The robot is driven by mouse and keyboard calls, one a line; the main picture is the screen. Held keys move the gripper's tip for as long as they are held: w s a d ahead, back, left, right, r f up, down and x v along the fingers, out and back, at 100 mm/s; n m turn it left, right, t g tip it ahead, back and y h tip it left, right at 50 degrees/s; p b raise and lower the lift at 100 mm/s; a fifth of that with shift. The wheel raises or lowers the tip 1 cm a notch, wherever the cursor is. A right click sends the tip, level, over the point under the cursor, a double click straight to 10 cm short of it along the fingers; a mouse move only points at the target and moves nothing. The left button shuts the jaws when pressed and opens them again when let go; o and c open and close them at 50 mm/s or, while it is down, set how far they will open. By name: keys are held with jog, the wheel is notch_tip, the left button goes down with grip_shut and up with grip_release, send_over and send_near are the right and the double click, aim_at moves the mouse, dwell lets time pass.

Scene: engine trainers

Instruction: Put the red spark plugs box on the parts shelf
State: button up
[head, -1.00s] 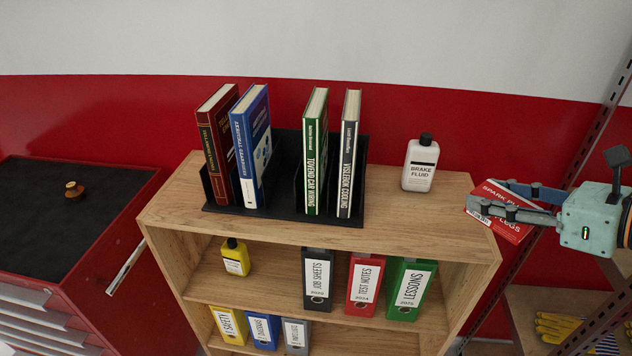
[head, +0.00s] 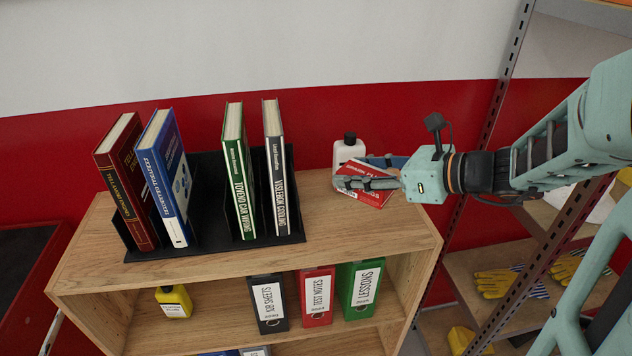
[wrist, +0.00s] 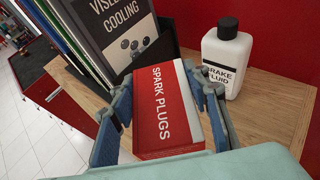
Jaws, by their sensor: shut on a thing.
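The red spark plugs box (head: 374,188) is held in my gripper (head: 366,173), above the right end of the wooden shelf unit's top. In the wrist view the box (wrist: 165,110) sits between the two fingers of my gripper (wrist: 165,105), its "SPARK PLUGS" face showing. The box is tilted in the head view. In the head view the white brake fluid bottle (head: 346,149) stands just behind the box and is partly hidden by it. A metal rack (head: 492,262) stands at the right; which unit is the parts shelf I cannot tell for sure.
Several books (head: 238,170) stand in a black holder (head: 203,207) on the wooden top (head: 330,228). Binders (head: 316,296) and a yellow bottle (head: 174,300) fill the tier below. Yellow gloves (head: 492,284) lie on the metal rack. Bare wood shows right of the books.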

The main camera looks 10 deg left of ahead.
send_over(323, 211)
jog(key=f, duration=0.6)
jog(key=shift+s+d+f, duration=0.1)
jog(key=shift+s+d, duration=0.1)
jog(key=shift+d, duration=0.05)
jog(key=f, duration=0.3)
jog(key=shift+w+a+f, duration=0.1)
jog(key=shift+w+a, duration=0.05)
jog(key=shift+a, duration=0.15)
jog(key=shift+f, duration=0.3)
jog(key=shift+f, duration=0.1)
jog(key=o, duration=0.9)
jog(key=shift+f+b, duration=0.15)
jog(key=shift+b, duration=0.2)
jog(key=o, duration=0.4)
